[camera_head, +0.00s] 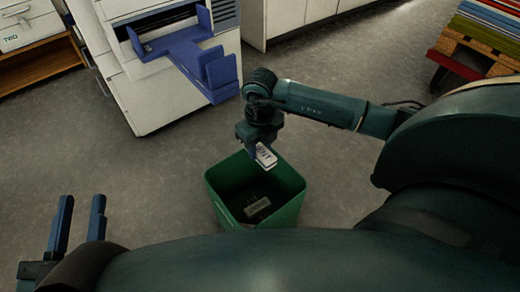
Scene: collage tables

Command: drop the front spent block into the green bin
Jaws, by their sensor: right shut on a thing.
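The green bin (290,208) stands on the floor in the middle of the view, open at the top. A small dark block with a pale label (258,206) lies inside it. My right gripper (258,150) is above the bin's back edge, shut on a white block with dark lettering (265,155). The held block is tilted and hangs over the bin's opening. My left gripper (78,222) is at the lower left, away from the bin, with its two blue fingers apart and nothing between them.
A white machine with a blue tray (208,65) stands behind the bin. White cabinets (300,15) are at the back. A wooden pallet with coloured sheets (480,45) is at the upper right. The grey floor left of the bin is clear.

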